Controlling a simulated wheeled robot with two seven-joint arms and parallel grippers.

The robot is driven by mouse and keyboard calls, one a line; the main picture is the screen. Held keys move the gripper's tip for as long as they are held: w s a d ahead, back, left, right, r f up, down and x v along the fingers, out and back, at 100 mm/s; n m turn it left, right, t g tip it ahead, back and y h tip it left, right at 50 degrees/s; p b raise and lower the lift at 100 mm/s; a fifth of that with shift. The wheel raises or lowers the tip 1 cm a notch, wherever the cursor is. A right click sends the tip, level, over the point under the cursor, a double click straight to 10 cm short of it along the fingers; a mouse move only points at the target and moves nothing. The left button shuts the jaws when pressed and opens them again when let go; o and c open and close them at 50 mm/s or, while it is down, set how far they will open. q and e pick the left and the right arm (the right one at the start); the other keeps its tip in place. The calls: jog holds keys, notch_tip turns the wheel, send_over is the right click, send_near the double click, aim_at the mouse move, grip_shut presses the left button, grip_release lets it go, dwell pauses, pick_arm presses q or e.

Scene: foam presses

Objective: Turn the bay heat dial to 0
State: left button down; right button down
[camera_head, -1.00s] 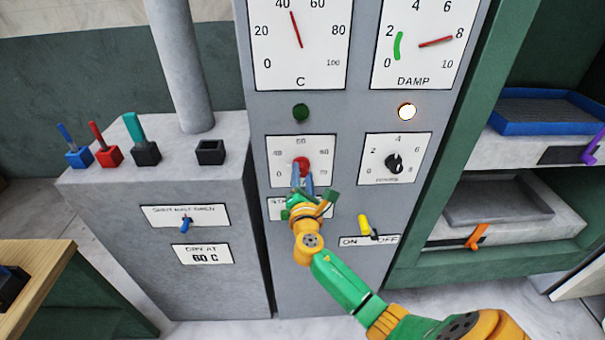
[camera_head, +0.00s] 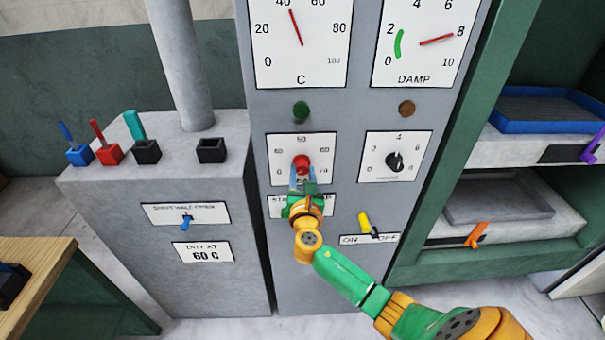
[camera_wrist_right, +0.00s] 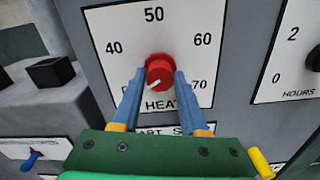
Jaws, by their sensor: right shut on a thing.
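The red heat dial (camera_head: 302,164) is on a white scale plate marked HEAT, on the grey panel. It also shows in the wrist view (camera_wrist_right: 160,70), where its white mark points down and left, toward the 0 side of the scale. I cannot tell if it sits exactly on 0. My right gripper (camera_head: 302,178) has its two blue fingers on either side of the dial and is shut on it. In the wrist view the fingers (camera_wrist_right: 160,84) cover part of the scale's lower edge. My left gripper is not in view.
A black hours dial (camera_head: 395,162) is right of the heat dial. A yellow ON/OFF switch (camera_head: 365,224) is below it. Gauges for C (camera_head: 300,45) and DAMP (camera_head: 417,45) are above. Levers stand on the grey box at left; shelves with trays are at right.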

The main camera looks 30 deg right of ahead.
jog(key=shift+f, duration=0.15)
jog(key=shift+c, duration=2.2)
grip_release()
jog(key=shift+s+a, duration=0.2)
jog(key=shift+s, duration=0.1)
jog(key=b+v, duration=0.1)
jog(key=v, duration=0.5)
jog(key=shift+s, duration=0.15)
